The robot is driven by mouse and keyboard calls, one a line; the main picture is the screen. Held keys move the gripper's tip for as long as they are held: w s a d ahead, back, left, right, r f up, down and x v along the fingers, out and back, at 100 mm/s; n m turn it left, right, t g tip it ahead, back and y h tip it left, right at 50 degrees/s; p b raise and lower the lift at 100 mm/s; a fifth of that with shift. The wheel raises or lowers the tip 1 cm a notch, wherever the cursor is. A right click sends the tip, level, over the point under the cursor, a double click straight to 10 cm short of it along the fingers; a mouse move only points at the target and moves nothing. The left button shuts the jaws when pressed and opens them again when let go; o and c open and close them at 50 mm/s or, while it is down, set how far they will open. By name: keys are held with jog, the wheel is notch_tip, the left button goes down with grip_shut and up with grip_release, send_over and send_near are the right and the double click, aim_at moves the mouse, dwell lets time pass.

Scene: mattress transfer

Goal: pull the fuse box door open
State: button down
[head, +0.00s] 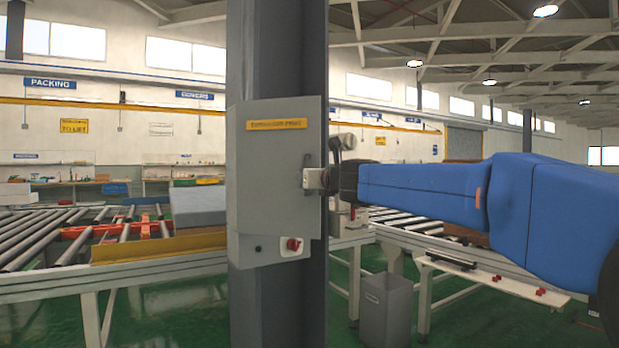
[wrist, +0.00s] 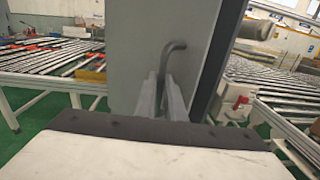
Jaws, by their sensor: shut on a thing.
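The grey fuse box (head: 262,254) is mounted on a dark column, with a yellow label on its door (head: 270,180). My gripper (head: 313,180) comes in from the right and meets the door's right side at the handle. In the wrist view, the bent grey handle (wrist: 173,48) stands off the door panel (wrist: 138,50), and the two fingers of my gripper (wrist: 170,98) are shut on its lower part. The fingers hide that part of the handle. I cannot tell whether the door stands slightly ajar.
The dark column (head: 278,50) runs up and down behind the box. A roller conveyor (head: 60,235) stands at left and another conveyor (head: 480,262) behind my arm at right. A grey bin (head: 385,308) stands on the green floor below my arm.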

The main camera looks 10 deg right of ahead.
jog(key=s+a+m+h, duration=0.3)
jog(key=s+a+h, duration=0.1)
jog(key=a, duration=0.5)
jog(key=s+a+m+h, duration=0.4)
jog(key=a+h, duration=0.3)
jog(key=a, duration=0.3)
jog(key=shift+s+a+g, duration=0.2)
jog(key=shift+s+g, duration=0.2)
jog(key=shift+s, duration=0.15)
dwell(0.9)
jog(key=shift+r, duration=0.1)
jog(key=c, duration=2.1)
grip_release()
jog(key=v, duration=1.7)
jog(key=shift+s+a, duration=0.1)
jog(key=shift+a, duration=0.1)
